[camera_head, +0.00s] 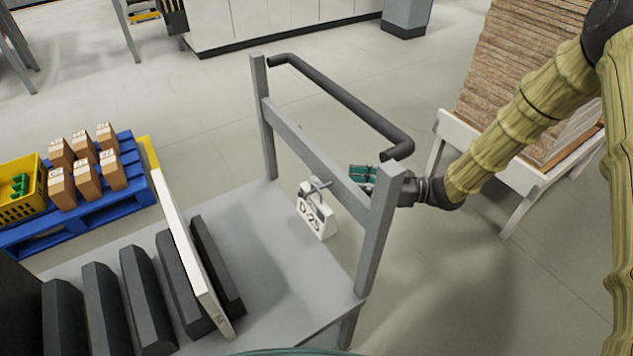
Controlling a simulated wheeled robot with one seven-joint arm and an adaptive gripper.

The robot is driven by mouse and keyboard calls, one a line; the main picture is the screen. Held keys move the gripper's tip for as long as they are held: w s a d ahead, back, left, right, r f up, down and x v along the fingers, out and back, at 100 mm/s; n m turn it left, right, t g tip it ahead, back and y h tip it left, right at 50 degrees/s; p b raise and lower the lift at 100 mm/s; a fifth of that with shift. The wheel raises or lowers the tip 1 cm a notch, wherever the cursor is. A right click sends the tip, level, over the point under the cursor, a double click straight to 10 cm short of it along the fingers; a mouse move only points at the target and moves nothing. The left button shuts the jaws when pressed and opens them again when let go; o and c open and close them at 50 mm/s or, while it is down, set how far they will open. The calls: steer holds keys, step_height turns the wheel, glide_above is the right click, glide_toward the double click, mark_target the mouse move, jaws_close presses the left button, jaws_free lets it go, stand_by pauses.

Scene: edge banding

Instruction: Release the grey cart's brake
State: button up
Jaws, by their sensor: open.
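The grey cart (285,262) has a flat deck, two upright posts, a crossbar (318,160) and a dark push handle (345,98). A small metal lever-like fitting (318,187) sits at the crossbar, just above a white plate marked D-25 (313,217); I cannot tell for sure that it is the brake. My gripper (362,173) is open, with teal fingers beside the crossbar near the right post, to the right of the fitting. The post and crossbar partly hide it. I cannot tell whether it touches the cart.
Black slotted blocks (140,300) and an upright white panel (190,245) occupy the deck's left side. A blue pallet (80,220) with boxes and a yellow crate (20,195) stands left. Stacked boards on a white stand (455,135) are behind my arm. Floor behind the cart is clear.

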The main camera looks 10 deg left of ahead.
mark_target(317, 180)
steer(key=a, duration=1)
steer(key=shift+s, duration=0.4)
steer(key=shift+f, duration=0.1)
jaws_close()
